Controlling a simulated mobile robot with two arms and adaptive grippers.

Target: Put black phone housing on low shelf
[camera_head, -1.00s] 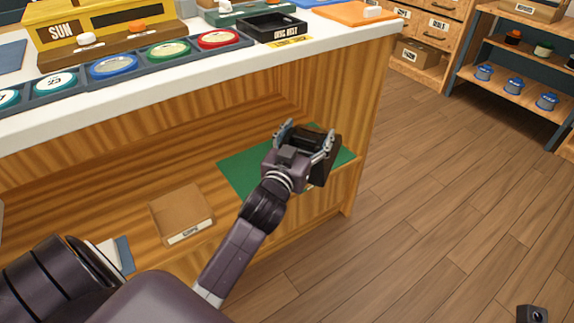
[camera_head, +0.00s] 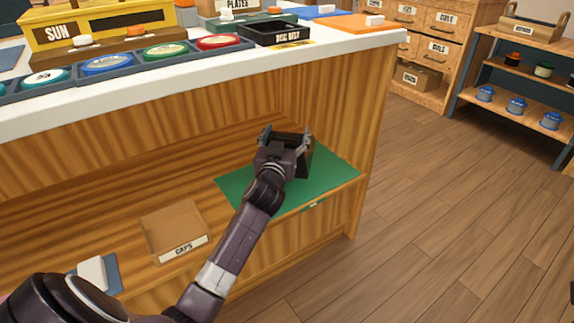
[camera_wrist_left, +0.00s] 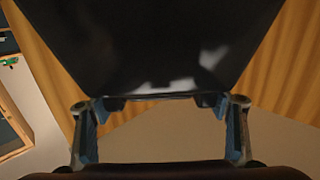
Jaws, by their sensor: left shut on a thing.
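My left gripper (camera_head: 284,138) is shut on the black phone housing (camera_head: 304,160), over the green mat (camera_head: 335,178) on the low shelf (camera_head: 225,217). In the head view the gripper and wrist hide much of the housing, and I cannot tell whether it touches the mat. In the left wrist view the housing (camera_wrist_left: 150,45) fills the upper middle as a dark, glossy shape, with a gripper finger at each side of its near edge. My right gripper is not in view.
A cardboard box labelled CAPS (camera_head: 175,228) stands on the shelf left of the mat. The white counter top (camera_head: 340,48) overhangs the shelf, with a black tray (camera_head: 273,33) and a row of coloured dials on it. Open wooden floor lies to the right.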

